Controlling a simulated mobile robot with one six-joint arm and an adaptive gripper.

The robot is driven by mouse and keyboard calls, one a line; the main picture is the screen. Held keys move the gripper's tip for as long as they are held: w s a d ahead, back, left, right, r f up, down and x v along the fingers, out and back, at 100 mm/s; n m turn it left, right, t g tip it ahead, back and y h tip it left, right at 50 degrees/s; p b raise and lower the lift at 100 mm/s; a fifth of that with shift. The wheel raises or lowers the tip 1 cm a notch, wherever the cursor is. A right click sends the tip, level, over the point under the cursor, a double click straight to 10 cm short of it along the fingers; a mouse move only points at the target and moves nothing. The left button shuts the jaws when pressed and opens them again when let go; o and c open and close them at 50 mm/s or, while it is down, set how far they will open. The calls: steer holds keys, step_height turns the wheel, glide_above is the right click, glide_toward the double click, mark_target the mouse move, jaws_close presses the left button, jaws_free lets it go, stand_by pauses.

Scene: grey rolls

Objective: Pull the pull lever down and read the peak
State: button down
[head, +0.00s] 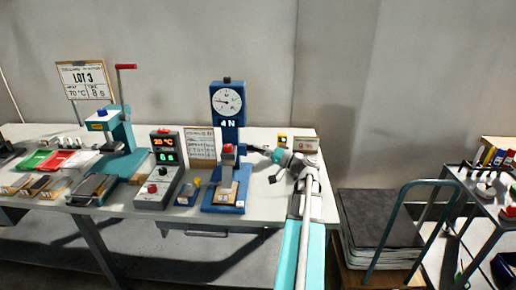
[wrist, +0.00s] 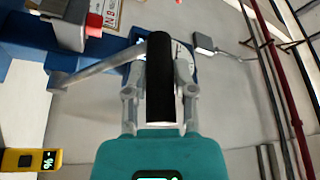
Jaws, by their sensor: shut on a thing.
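The blue pull tester (head: 231,135) stands on the bench with a round white dial (head: 228,101) on top and "4 N" below it. The dial's needle points roughly left; its exact reading is too small to tell. A red-topped clamp sits low on its front. My gripper (head: 268,153) is at the tester's right side. In the wrist view, my gripper (wrist: 159,88) is shut on the black grip of the pull lever (wrist: 160,65). The lever's grey arm (wrist: 92,69) runs left to the blue body. The grip is mostly hidden in the head view.
Left of the tester stand a control box (head: 159,170) with lit displays and a teal press (head: 119,135) with a red handle. A yellow instrument (head: 283,138) and a small sign (head: 306,145) are behind my gripper. A cart (head: 480,190) stands at the right.

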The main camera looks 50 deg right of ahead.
steer(key=shift+s+a+f+b, duration=0.2)
steer(key=shift+a+f+b, duration=0.2)
steer(key=shift+f, duration=0.3)
steer(key=shift+c, duration=2.2)
jaws_free()
steer(key=shift+d, duration=0.1)
steer(key=shift+w+r, duration=0.1)
steer(key=shift+r, duration=0.05)
